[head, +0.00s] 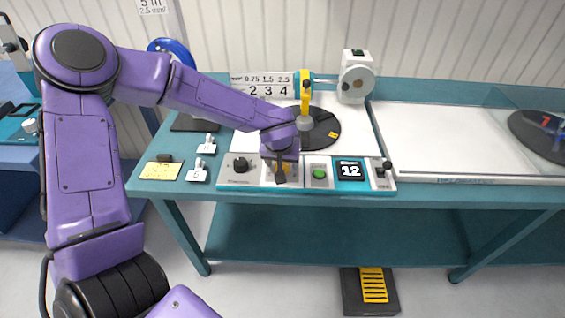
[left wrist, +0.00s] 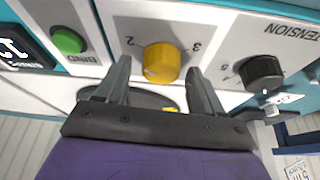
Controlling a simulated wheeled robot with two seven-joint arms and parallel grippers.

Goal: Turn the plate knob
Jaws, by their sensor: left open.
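A yellow knob (left wrist: 163,61) sits on the pale front panel (left wrist: 220,30), with numbers such as 2 and 3 marked around it; I take it for the plate knob. In the head view it is mostly hidden behind my left gripper (head: 281,174). In the left wrist view my left gripper (left wrist: 157,72) is open, with one finger on each side of the yellow knob. A gap shows on both sides, so the fingers do not appear to grip it. My right gripper is in neither view.
A black tension knob (head: 241,165) is left of the gripper. A green button (head: 319,174) and a display reading 12 (head: 350,170) are right of it. A dark round plate (head: 325,130) and a yellow upright arm (head: 305,88) stand behind the panel.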

